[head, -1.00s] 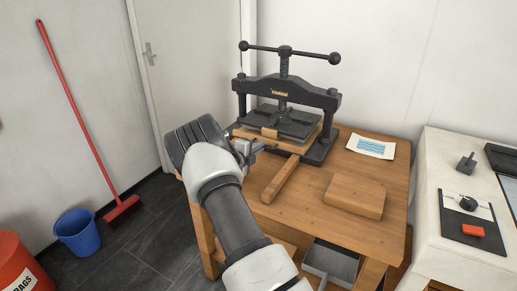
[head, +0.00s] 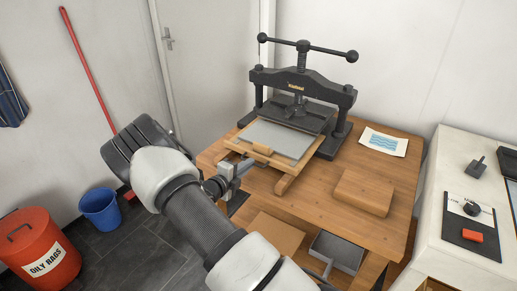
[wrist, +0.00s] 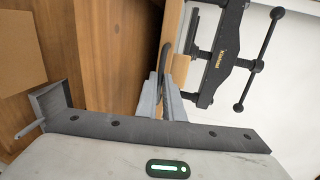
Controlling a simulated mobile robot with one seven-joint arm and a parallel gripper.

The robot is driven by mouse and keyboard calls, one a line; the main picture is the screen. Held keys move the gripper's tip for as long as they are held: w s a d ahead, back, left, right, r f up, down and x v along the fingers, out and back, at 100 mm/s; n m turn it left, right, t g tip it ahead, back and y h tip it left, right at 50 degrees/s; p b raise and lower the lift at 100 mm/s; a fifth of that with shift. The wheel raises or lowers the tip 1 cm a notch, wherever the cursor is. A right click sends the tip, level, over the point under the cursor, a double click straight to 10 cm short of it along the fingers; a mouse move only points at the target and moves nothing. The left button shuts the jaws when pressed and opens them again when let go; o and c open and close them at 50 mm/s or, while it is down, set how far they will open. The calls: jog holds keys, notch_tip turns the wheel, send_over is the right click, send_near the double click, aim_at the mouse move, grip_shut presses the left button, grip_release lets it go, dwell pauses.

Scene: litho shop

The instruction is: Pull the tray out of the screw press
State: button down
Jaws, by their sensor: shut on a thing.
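The screw press (head: 300,78) is black, with a crossbar handle on top, and stands at the back of the wooden bench. The tray (head: 236,142) is a wooden board with a grey plate on it and a wooden block at its front. It sticks well out of the press front, with its rear still under the black platen. In the wrist view my gripper (wrist: 166,98) closes by the tray's edge (wrist: 179,68); the exact contact is hard to see.
A wooden runner (head: 287,183) lies below the tray front. A wooden block (head: 363,192) and a printed sheet (head: 384,142) lie on the bench to the right. A blue bucket (head: 100,209) and red bin (head: 38,250) stand left.

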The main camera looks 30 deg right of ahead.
jog(key=f+p+v, duration=0.1)
jog(key=v, duration=0.6)
jog(key=shift+s+a+f+p, duration=0.2)
jog(key=shift+a+f+p, duration=0.05)
jog(key=shift+a+p, duration=0.15)
jog(key=c, duration=1.9)
grip_release()
jog(key=p+v, duration=0.1)
jog(key=v, duration=1.6)
jog(key=shift+a, duration=0.15)
jog(key=shift+r, duration=0.1)
